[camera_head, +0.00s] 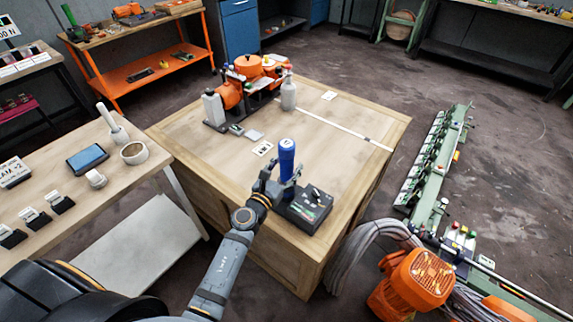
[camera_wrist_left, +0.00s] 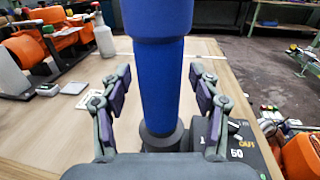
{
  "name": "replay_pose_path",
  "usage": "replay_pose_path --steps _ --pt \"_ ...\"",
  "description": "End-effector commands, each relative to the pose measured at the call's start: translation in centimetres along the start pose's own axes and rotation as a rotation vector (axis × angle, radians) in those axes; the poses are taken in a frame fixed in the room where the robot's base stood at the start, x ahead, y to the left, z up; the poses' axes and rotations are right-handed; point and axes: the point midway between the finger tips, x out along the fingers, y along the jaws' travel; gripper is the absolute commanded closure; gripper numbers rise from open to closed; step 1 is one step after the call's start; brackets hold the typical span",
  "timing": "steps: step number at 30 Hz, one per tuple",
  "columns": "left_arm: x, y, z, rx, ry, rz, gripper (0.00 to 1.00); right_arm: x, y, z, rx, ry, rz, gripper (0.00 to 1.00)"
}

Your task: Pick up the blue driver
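The blue driver (camera_head: 287,160) stands upright at the near side of the wooden crate table, on or right beside a dark box (camera_head: 312,207). In the left wrist view the driver (camera_wrist_left: 158,85) fills the middle, with its lower end in a dark collar (camera_wrist_left: 160,138). My left gripper (camera_head: 279,176) is at the driver, and in the left wrist view its two fingers (camera_wrist_left: 160,92) are spread on either side of the blue handle. Gaps show between both finger pads and the handle, so it is open. My right gripper is not in view.
An orange machine (camera_head: 250,82) and a grey spray bottle (camera_head: 288,93) stand at the back of the crate table (camera_head: 340,137). White cards lie mid-table. A side bench (camera_head: 60,185) is at left. An orange motor (camera_head: 413,280) and cables are on the floor at right.

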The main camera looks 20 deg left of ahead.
Motion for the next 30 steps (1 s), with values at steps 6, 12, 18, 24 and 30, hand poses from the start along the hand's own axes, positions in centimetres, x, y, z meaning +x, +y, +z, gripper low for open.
replay_pose_path --steps 6,12,18,24,30 --pt "0.0 0.0 0.0 0.000 0.000 0.000 0.71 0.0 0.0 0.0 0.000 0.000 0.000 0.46" --pt "0.0 0.0 0.0 0.000 0.000 0.000 0.98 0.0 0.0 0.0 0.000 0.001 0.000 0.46" --pt "0.0 0.0 0.3 0.000 -0.004 0.000 1.00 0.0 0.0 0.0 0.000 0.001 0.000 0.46" --pt "0.0 0.0 1.2 0.000 -0.005 0.000 1.00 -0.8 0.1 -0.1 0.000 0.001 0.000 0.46" --pt "0.0 0.1 4.3 0.001 -0.006 0.000 1.00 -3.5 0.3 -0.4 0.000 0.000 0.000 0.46"
